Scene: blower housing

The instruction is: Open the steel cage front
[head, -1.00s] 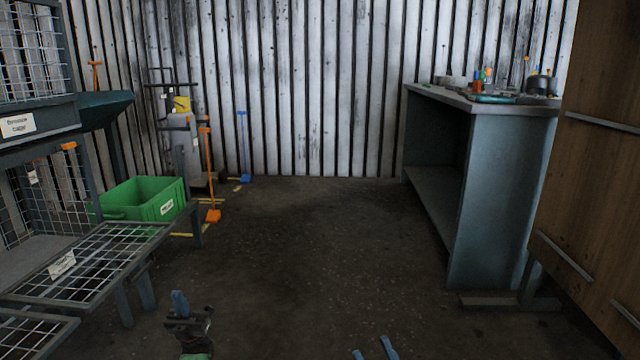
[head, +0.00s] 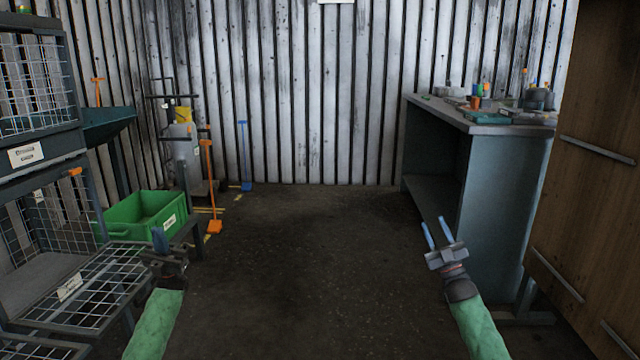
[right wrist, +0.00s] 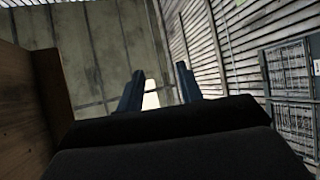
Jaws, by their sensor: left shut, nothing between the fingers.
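The steel cage stands at the left edge of the head view. Its upper bay has an upright mesh panel (head: 35,85) above a labelled dark rail (head: 35,152). At the lower bay, a mesh panel with a white tag (head: 85,278) lies about flat, sticking out. An orange piece (head: 75,172) sits at the lower bay's top corner. My left gripper (head: 160,240) is shut and empty, at the right end of that flat panel in the picture; contact cannot be told. My right gripper (head: 432,232) is open and empty, far right of the cage. Mesh bays also show in the right wrist view (right wrist: 290,95).
A green bin (head: 140,213) stands behind the flat panel, with an orange-handled tool (head: 211,190) beside it. A teal workbench (head: 495,200) with small items on top stands right, near my right gripper. A wooden panel (head: 590,130) fills the right edge. The middle floor is clear.

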